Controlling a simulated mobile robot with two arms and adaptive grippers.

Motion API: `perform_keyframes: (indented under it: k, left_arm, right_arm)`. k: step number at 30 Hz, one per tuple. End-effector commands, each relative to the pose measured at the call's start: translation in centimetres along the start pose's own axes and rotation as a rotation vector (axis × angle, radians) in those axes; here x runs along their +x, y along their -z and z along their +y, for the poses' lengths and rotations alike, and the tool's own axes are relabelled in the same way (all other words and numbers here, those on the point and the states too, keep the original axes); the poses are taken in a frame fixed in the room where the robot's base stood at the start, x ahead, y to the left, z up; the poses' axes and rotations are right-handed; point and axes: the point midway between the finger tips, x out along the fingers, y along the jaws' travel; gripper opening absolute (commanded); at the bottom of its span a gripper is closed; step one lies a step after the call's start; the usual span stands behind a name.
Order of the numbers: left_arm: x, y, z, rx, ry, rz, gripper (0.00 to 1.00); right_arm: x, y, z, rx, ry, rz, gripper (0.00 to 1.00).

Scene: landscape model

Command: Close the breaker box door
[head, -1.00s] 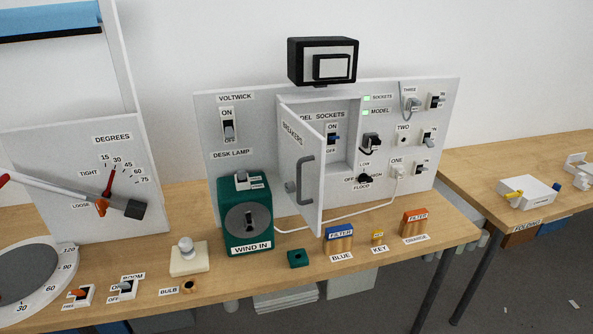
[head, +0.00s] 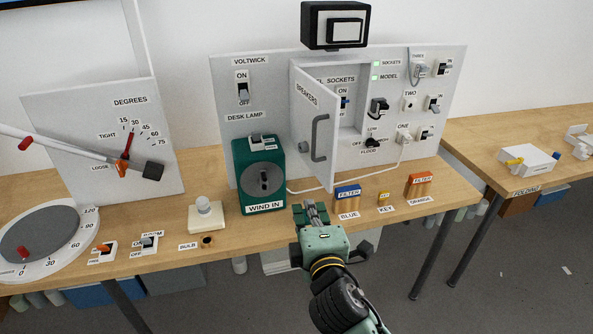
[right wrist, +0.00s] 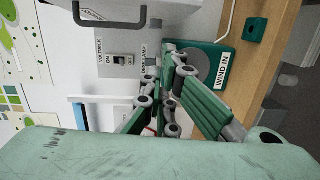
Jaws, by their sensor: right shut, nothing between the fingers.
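The breaker box door (head: 312,125) is a white panel labelled BREAKERS with a grey bar handle (head: 317,140). It stands swung open toward me, hinged at the left of the recessed box (head: 350,105). The dark handle (right wrist: 110,23) also shows at the top left of the right wrist view. My right gripper (head: 311,207) is shut and empty at the table's front edge, below and in front of the door, touching neither door nor handle. Its fingers (right wrist: 170,95) fill the middle of the right wrist view. My left gripper is not in view.
The green WIND IN box (head: 259,175) stands left of the door. The blue filter (head: 347,192), key block (head: 383,199) and orange filter (head: 420,179) stand on the table to the right. A white cable (head: 345,183) runs behind the door's lower edge.

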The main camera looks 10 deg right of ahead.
Motion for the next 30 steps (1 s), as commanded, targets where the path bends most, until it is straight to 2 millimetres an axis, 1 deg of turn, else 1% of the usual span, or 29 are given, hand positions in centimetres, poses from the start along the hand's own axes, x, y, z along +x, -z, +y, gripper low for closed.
perform_keyframes:
  k: [1, 3, 6, 8, 11, 18, 22, 25, 30]
  left_arm:
    - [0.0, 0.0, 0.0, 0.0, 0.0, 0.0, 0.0]
    - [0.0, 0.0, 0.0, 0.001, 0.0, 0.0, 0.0]
    - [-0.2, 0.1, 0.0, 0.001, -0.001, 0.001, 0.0]
    - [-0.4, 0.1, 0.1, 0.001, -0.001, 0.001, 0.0]
    - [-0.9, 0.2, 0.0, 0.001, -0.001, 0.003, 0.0]
    - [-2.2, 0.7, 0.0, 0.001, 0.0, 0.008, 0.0]
    - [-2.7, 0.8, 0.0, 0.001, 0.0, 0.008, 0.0]
    - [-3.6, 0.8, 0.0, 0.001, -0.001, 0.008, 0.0]
    - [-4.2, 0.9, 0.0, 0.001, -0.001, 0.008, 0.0]
  right_arm:
    - [-0.5, 0.0, 1.9, -0.013, -0.035, -0.003, 0.0]
    - [-0.9, -0.1, 3.3, -0.026, -0.062, -0.009, 0.0]
    - [-0.7, -0.1, 4.2, -0.032, -0.076, -0.012, 0.0]
    - [-0.1, -0.1, 4.3, -0.033, -0.076, -0.012, 0.0]
    - [1.5, -0.1, 4.5, -0.032, -0.076, -0.011, 0.0]
    - [6.6, -0.2, 4.9, -0.03, -0.073, -0.012, 0.0]
    - [9.0, -0.1, 5.0, -0.029, -0.073, -0.01, 0.0]
    - [9.3, -2.0, 5.0, -0.032, -0.072, -0.012, 0.0]
    - [9.7, -3.6, 4.9, -0.03, -0.072, -0.01, 0.0]
